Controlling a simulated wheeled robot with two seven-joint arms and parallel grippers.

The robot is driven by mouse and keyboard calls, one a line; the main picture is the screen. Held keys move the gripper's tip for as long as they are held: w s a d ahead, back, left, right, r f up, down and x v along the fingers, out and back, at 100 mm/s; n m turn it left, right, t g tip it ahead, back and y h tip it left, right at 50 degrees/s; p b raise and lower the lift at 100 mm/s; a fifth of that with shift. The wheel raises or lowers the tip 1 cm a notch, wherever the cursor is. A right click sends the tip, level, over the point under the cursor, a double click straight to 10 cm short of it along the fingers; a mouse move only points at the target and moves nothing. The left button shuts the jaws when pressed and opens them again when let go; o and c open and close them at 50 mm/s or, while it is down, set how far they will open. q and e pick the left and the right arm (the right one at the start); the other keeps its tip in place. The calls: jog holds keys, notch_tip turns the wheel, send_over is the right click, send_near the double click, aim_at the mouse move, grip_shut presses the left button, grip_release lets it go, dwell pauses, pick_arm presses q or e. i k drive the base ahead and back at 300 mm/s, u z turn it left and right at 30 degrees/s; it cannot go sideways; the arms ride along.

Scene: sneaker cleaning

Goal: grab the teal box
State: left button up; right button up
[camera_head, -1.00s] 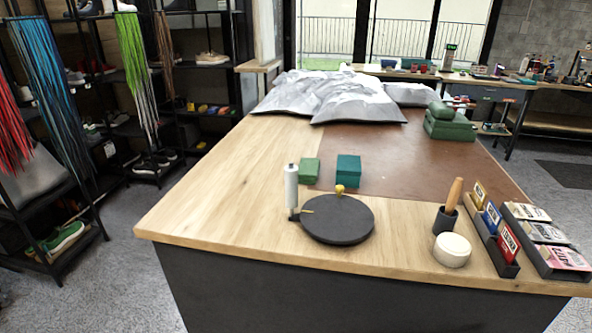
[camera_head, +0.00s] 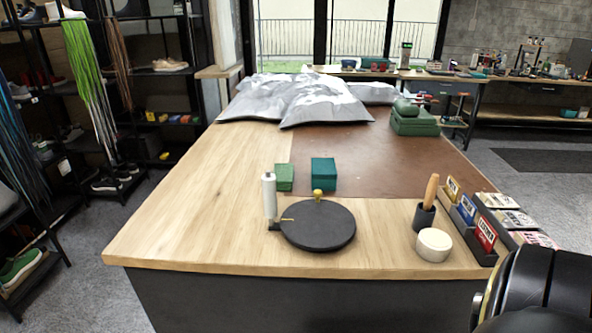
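The teal box (camera_head: 323,174) stands upright on the brown mat of the workbench, near the middle of the head view. A smaller green box (camera_head: 284,177) stands just to its left, with a narrow gap. A black round turntable (camera_head: 318,226) with a small gold knob lies in front of the teal box. Neither gripper's fingers show. A dark rounded part, which appears to be mine, fills the lower right corner, well away from the teal box.
A white cylinder (camera_head: 269,195) stands left of the turntable. A brush in a black cup (camera_head: 425,215), a white round tub (camera_head: 433,244) and a card holder (camera_head: 474,226) line the right front. Grey pillows (camera_head: 300,100) and green cases (camera_head: 414,122) lie farther back. The bench's left side is clear.

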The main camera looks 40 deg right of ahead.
aim_at(324, 173)
jog(key=i, duration=0.65)
jog(key=z, duration=0.7)
